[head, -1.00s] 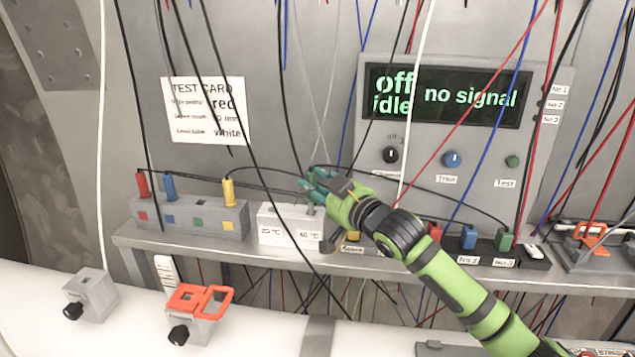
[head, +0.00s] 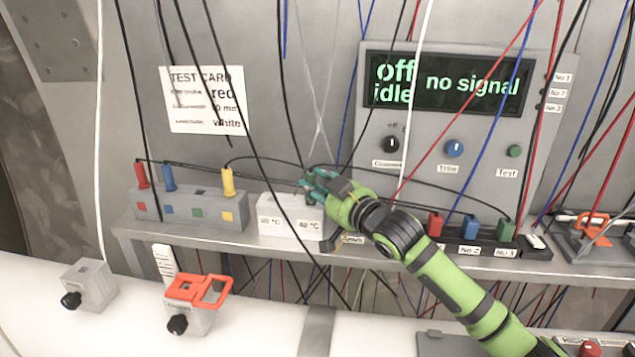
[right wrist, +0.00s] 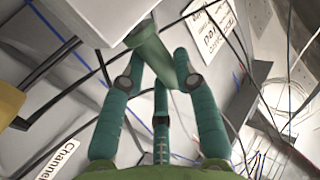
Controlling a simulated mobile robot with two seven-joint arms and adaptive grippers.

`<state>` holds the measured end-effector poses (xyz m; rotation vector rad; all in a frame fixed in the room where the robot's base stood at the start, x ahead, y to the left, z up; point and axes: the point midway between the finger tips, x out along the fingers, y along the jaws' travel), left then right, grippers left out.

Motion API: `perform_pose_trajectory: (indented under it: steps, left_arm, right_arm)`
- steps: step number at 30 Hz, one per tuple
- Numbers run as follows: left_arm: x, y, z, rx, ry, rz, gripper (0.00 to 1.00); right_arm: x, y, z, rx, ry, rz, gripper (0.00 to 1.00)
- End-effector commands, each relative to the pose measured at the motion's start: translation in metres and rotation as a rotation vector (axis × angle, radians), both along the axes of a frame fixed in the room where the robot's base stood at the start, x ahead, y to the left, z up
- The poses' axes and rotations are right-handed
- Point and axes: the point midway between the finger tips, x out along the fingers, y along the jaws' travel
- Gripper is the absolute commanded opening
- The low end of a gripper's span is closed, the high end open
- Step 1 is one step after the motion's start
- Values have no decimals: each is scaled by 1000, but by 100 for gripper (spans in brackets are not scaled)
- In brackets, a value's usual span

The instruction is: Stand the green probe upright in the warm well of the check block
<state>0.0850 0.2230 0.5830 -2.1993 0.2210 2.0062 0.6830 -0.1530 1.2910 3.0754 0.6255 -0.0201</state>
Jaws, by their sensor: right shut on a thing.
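The check block (head: 276,216) is a pale box on the shelf, labelled with a cooler temperature on its left and 40 °C on its right. My right gripper (head: 316,184) is over the block's right, 40 °C end. It is shut on the green probe, which shows in the right wrist view (right wrist: 153,58) between the teal fingers. The probe's end meets the edge of the pale block in that view. I cannot tell whether its tip is inside the warm well, as the fingers hide it. My left gripper is not in view.
A grey block (head: 190,210) with red, blue and yellow plugs stands left on the shelf (head: 275,245). A rack with red, blue and green plugs (head: 470,229) stands right. Many cables hang across. A panel (head: 450,140) reads "off idle, no signal".

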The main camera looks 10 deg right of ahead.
Motion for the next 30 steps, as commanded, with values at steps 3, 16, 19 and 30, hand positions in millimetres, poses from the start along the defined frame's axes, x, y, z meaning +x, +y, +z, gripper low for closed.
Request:
perform_pose_trajectory:
  steps: [3,16,19,30]
  left_arm:
    - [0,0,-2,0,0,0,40]
    - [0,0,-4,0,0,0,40]
    - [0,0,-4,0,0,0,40]
    - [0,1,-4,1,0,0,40]
  right_arm:
    - [0,0,-4,0,-1,0,0]
    - [0,0,-7,0,-1,0,58]
    - [0,0,-7,0,0,0,58]
    - [-37,-17,-8,-3,2,-1,58]
